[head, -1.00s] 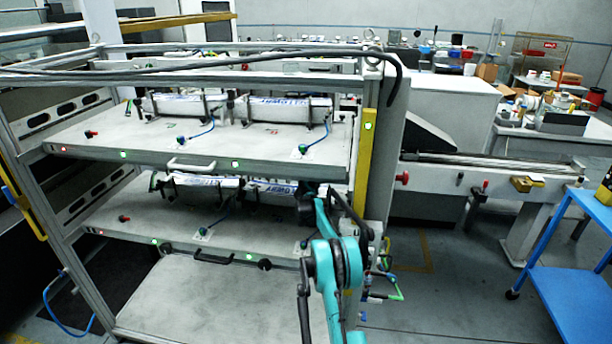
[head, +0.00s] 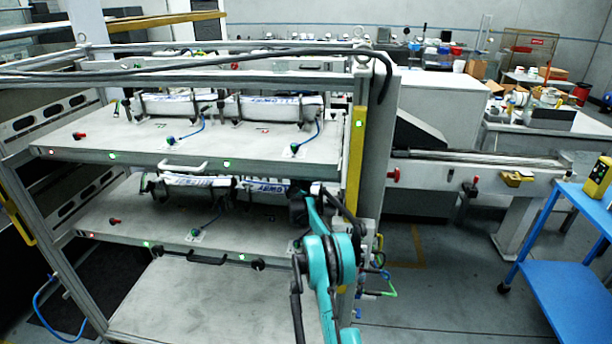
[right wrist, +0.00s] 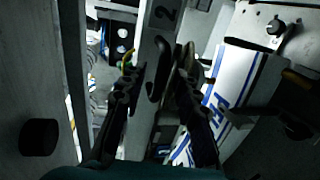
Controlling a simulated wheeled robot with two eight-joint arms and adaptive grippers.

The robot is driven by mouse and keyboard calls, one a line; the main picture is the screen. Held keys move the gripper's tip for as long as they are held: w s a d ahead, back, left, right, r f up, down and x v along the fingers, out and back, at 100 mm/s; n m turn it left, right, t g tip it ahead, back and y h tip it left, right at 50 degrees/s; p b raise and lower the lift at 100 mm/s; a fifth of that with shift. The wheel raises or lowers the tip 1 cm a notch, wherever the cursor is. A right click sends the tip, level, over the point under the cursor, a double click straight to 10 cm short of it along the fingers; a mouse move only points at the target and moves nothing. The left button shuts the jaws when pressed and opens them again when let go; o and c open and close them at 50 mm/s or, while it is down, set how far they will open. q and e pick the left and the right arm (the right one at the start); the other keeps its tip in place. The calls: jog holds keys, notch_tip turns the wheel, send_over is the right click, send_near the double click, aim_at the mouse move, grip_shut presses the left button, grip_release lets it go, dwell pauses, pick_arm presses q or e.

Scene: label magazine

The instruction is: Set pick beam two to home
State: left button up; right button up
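In the right wrist view, a grey metal beam marked "2" (right wrist: 166,14) runs down between the fingers of my right gripper (right wrist: 158,72). A black curved handle shows on the beam between the fingertips. The two dark fingers stand apart on either side, open; whether either touches the handle I cannot tell. In the head view my right gripper (head: 302,205) reaches into the rack's right side at the lower shelf (head: 150,222); its fingertips and the beam are hard to make out there. My left gripper is not in view.
The upper shelf (head: 100,140) holds white-and-blue label packs (head: 270,106). A yellow-edged rack post (head: 356,150) stands right beside my arm. Cables and hoses (head: 375,280) hang below it. A blue cart (head: 560,270) is at the right, with open floor between.

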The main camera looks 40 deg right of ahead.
jog(key=v, duration=1.1)
jog(key=shift+s, duration=0.1)
